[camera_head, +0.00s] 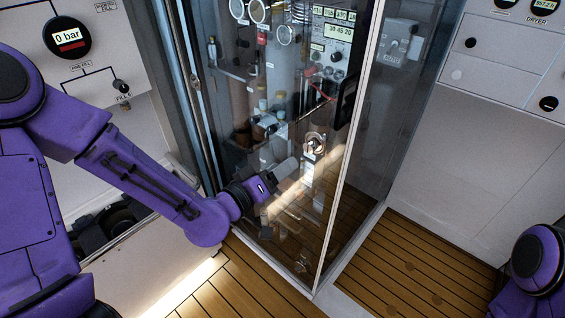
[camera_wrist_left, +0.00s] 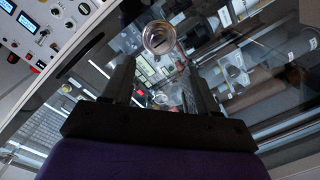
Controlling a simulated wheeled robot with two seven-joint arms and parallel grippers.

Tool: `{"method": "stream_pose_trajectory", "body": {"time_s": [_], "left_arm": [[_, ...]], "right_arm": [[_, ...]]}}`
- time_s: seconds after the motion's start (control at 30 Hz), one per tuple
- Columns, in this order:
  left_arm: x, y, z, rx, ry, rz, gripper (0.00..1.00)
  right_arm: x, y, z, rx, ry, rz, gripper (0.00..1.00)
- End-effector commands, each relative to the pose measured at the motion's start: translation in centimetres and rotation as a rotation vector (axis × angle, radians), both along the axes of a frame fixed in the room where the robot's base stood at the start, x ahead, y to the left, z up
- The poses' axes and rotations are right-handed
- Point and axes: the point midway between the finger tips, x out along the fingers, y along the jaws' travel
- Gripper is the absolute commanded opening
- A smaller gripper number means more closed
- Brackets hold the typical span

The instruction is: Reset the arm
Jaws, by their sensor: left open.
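My left arm comes in from the left in the head view and reaches to the glass-fronted cabinet (camera_head: 335,215). My left gripper (camera_head: 296,163) is in front of the glass, close to a round metal fitting (camera_head: 314,143); whether they touch cannot be told. In the left wrist view the gripper (camera_wrist_left: 160,80) has its two dark fingers apart, with nothing between them. The round fitting (camera_wrist_left: 159,37) shows just beyond the fingertips. My right arm shows only as a purple part at the lower right of the head view; its gripper is out of view.
A white panel at the left has a gauge (camera_head: 67,37) reading 0 bar and a fill knob (camera_head: 121,87). Another white panel (camera_head: 500,110) stands at the right. The wooden floor (camera_head: 400,265) in front of it is clear. Pipes and instruments show behind the glass.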

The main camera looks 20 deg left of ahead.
Motion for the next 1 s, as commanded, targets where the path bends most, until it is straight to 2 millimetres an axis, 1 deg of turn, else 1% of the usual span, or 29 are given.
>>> {"method": "stream_pose_trajectory", "body": {"time_s": [0.27,0.37,0.43,0.47,0.5,0.53,0.57,0.6,0.67,0.7,0.77,0.8,0.87,0.9,1.0], "left_arm": [[0.0,0.0,0.0,0.000,0.000,0.000,0.58],[0.3,0.7,-0.6,-0.004,0.032,0.037,0.58],[0.7,2.4,-2.1,0.000,0.103,0.123,0.58],[0.5,3.2,-4.0,0.016,0.163,0.165,0.58],[-0.1,4.2,-6.8,0.043,0.246,0.214,0.58],[-0.8,5.0,-9.1,0.065,0.312,0.250,0.58],[-1.7,5.7,-11.3,0.092,0.379,0.283,0.58],[-3.2,6.6,-14.3,0.130,0.466,0.323,0.58],[-5.9,8.0,-18.6,0.194,0.594,0.377,0.58],[-8.0,8.8,-21.3,0.241,0.677,0.407,0.58],[-11.7,10.0,-25.0,0.319,0.798,0.443,0.58],[-14.4,10.7,-27.1,0.372,0.874,0.458,0.58],[-18.2,11.5,-29.7,0.447,0.971,0.464,0.58],[-20.5,11.8,-31.0,0.492,1.025,0.457,0.58],[-24.9,11.8,-33.1,0.565,1.118,0.409,0.58]], "right_arm": [[0.0,0.0,-0.1,0.000,0.000,0.000,0.43],[0.0,0.0,-0.1,0.000,0.000,0.000,0.43],[0.0,0.0,-0.1,0.000,0.000,0.000,0.43],[0.0,0.0,-0.1,0.000,0.000,0.000,0.43],[0.0,0.0,-0.1,0.000,0.000,0.000,0.43],[0.0,0.0,-0.1,0.000,0.000,0.000,0.43],[0.0,0.0,-0.1,0.000,0.000,0.000,0.43],[0.0,0.0,-0.1,0.000,0.000,0.000,0.43],[0.0,0.0,-0.1,0.000,0.000,0.000,0.43],[0.0,0.0,-0.1,0.000,0.000,0.000,0.43],[0.0,0.0,-0.1,0.000,0.000,0.000,0.43],[0.0,0.0,-0.1,0.000,0.000,0.000,0.43],[0.0,0.0,-0.1,0.000,0.000,0.000,0.43],[0.0,0.0,-0.1,0.000,0.000,0.000,0.43],[0.0,0.0,0.0,0.000,0.000,0.000,0.43]]}}
